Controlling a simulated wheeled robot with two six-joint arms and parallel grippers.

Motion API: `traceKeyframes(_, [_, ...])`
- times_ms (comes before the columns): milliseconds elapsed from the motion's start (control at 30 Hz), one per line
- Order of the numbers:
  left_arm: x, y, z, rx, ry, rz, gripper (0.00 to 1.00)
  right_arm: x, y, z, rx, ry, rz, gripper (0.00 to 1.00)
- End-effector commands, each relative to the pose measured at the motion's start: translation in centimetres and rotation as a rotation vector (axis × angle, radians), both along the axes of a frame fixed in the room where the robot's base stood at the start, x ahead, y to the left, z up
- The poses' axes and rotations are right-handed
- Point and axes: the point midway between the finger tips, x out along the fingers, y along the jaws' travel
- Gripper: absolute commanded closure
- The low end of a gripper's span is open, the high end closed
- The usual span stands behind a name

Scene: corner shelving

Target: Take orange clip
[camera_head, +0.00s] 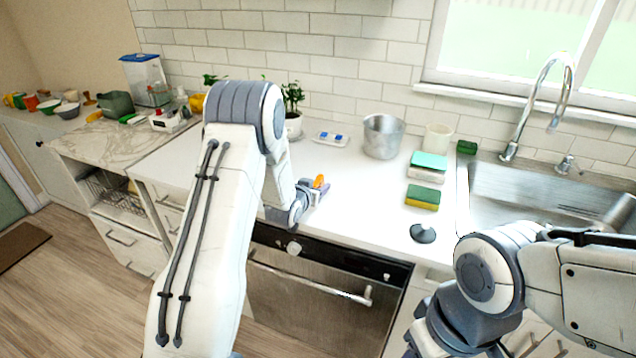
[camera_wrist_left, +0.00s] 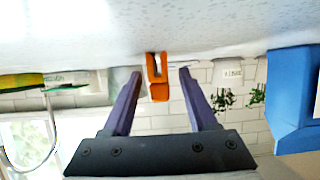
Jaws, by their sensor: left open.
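The orange clip (camera_head: 319,181) is on the white counter near its front edge, at the fingers of my left gripper (camera_head: 311,193). In the left wrist view, which appears upside down, the orange clip (camera_wrist_left: 157,80) shows between the two dark fingertips of my left gripper (camera_wrist_left: 160,74). The fingers are open, with a visible gap on each side of the clip. Part of the clip is hidden by the gripper in the head view. My right arm shows at the lower right, but its gripper is out of view.
A metal pot (camera_head: 383,137), a tray with blue items (camera_head: 331,139) and a potted plant (camera_head: 293,124) stand behind. A yellow-green sponge (camera_head: 422,198) and a dark round stopper (camera_head: 423,234) lie to the right, before the sink (camera_head: 488,196). Bare counter lies between clip and sponge.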

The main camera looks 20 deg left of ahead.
Motion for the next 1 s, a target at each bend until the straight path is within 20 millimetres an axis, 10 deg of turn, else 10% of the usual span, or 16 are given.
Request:
traceKeyframes(367, [1.10, -0.03, -0.52, 0.000, 0.000, 0.000, 0.45, -0.01, 0.00, 0.23, 0.000, 0.000, 0.000, 0.50])
traceKeyframes(500, [1.09, -0.03, -0.51, 0.000, 0.000, 0.000, 0.99, -0.01, 0.00, 0.23, 0.000, 0.000, 0.000, 0.50])
traceKeyframes(1000, [1.13, -0.01, 0.31, 0.001, -0.002, 0.000, 1.00, -0.01, -0.01, 0.01, 0.000, 0.000, 0.000, 0.50])
